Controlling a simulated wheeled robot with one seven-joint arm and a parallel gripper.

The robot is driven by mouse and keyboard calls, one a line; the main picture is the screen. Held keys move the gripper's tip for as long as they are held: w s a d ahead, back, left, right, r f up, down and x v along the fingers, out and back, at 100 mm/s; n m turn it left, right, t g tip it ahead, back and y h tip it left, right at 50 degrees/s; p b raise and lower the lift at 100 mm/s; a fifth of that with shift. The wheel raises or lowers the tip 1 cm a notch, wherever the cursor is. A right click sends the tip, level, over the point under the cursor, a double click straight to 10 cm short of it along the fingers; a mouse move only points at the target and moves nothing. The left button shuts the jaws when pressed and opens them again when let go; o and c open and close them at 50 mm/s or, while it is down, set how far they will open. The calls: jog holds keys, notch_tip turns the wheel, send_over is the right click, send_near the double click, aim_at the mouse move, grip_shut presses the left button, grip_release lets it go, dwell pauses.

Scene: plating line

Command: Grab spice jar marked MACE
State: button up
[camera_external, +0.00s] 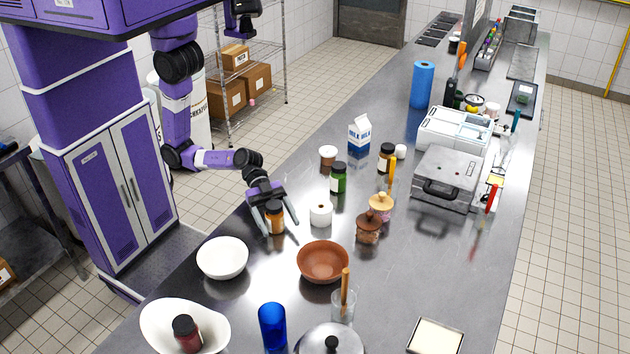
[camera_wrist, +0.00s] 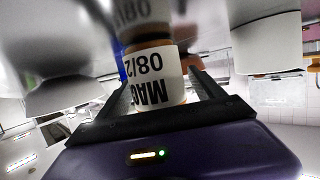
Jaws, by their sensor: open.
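The spice jar (camera_external: 275,217) is orange-brown with a dark lid and a white label, and stands upright on the steel counter. In the wrist view the jar (camera_wrist: 155,80) shows upside down, its label reading "MAC" and "08/2", the rest of the word out of sight. My gripper (camera_external: 282,222) is open, with one finger on each side of the jar. In the wrist view my fingers (camera_wrist: 163,95) also flank it, and I cannot tell whether they touch it.
A white tub (camera_external: 321,214) stands just right of my gripper. A white bowl (camera_external: 222,258) and a brown bowl (camera_external: 323,262) are in front. A green jar (camera_external: 338,178) and milk carton (camera_external: 359,133) stand behind.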

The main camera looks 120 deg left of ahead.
jog(key=shift+w, duration=0.1)
jog(key=shift+c, duration=0.3)
grip_shut()
